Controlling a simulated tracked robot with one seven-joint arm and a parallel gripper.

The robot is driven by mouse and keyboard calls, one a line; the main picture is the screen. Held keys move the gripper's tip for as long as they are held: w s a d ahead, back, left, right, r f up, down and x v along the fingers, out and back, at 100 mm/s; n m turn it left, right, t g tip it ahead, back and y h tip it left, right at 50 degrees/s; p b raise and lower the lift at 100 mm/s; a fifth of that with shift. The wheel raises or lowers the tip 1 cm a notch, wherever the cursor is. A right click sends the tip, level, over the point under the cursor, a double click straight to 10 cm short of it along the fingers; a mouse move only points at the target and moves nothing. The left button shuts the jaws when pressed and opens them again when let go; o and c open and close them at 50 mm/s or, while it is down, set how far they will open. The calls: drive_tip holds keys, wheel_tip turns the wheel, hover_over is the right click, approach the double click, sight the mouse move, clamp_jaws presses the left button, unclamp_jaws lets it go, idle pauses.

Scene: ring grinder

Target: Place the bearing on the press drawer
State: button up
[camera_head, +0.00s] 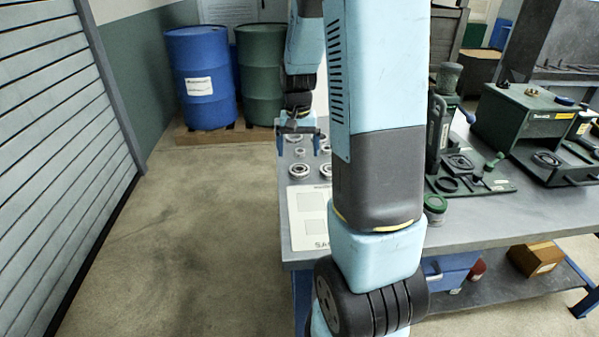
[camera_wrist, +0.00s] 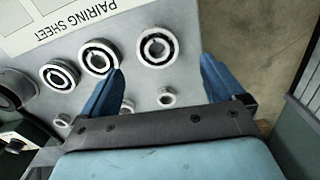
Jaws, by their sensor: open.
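Several metal bearings lie on the left end of the bench; one bearing (camera_head: 299,170) is just below my gripper (camera_head: 298,144) in the head view. In the wrist view a bearing (camera_wrist: 143,48) lies ahead of and between the blue fingers of my gripper (camera_wrist: 162,65). Two more bearings (camera_wrist: 84,58) (camera_wrist: 47,77) lie to its left. My gripper is open, empty and pointed down above them. A dark green machine (camera_head: 530,118) at right has a low drawer-like tray (camera_head: 577,174) with a dark ring; I cannot tell if this is the press drawer.
A pairing sheet (camera_wrist: 60,18) lies beside the bearings. Smaller rings (camera_wrist: 159,98) lie nearer my gripper. A green upright tool (camera_head: 437,130) and plate (camera_head: 507,187) stand mid-bench. My arm hides part of the bench (camera_head: 470,222). Drums (camera_head: 203,85) stand behind; open floor lies left.

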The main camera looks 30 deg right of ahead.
sight(299, 165)
drive_tip(key=shift+s+d+f, duration=0.1)
drive_tip(key=shift+s+f, duration=0.05)
drive_tip(key=shift+f, duration=1.45)
drive_tip(key=shift+s+f, duration=0.1)
drive_tip(key=shift+f, duration=1.45)
drive_tip(key=c, duration=1.4)
drive_tip(key=shift+r, duration=0.1)
